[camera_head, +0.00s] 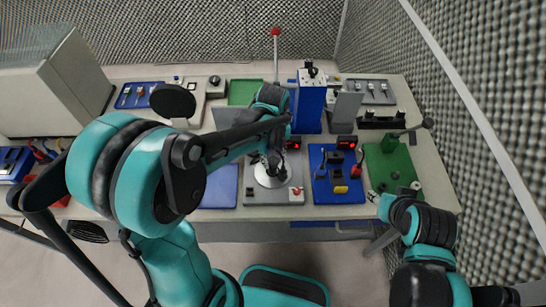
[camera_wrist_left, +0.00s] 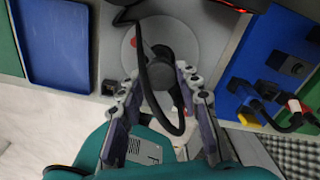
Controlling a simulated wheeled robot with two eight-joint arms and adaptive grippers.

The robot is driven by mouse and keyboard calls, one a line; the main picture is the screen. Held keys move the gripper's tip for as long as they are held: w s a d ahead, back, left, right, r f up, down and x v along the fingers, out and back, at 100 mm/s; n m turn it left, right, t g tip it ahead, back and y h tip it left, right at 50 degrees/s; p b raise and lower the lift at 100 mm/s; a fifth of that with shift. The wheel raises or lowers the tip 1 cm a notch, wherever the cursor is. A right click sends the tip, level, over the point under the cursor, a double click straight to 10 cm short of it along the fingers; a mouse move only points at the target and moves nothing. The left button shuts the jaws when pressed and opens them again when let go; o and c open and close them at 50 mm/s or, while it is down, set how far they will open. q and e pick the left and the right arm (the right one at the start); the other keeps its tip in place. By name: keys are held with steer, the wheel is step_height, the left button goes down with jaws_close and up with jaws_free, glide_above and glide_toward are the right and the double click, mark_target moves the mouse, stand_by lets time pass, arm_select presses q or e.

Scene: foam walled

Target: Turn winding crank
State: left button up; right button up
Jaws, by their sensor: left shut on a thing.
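A round pale crank disc (camera_head: 270,174) sits on a grey panel (camera_head: 292,196) near the middle of the table. In the left wrist view the disc (camera_wrist_left: 196,42) carries a red mark and a dark crank knob (camera_wrist_left: 166,76). My left gripper (camera_head: 268,160) reaches down over the disc. In the left wrist view its two fingers (camera_wrist_left: 163,92) are on either side of the knob, shut on it. A black cable loop hangs in front and partly hides the grip. My right gripper (camera_head: 382,195) is at the front edge of a green board; its fingers are too small to judge.
A blue panel (camera_head: 338,190) with coloured connectors lies right of the disc. The green board (camera_head: 378,172) has an upright stand and a black-knobbed lever (camera_head: 427,123). A blue tray (camera_head: 221,190) lies left. A tall blue block (camera_head: 308,113) stands behind. Mesh walls enclose the table.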

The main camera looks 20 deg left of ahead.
mark_target(273, 161)
arm_select(q)
steer(key=shift+m, duration=1.4)
steer(key=shift+m, duration=0.6)
steer(key=o, duration=1.2)
steer(key=shift+c, duration=0.2)
step_height(273, 161, up, 12)
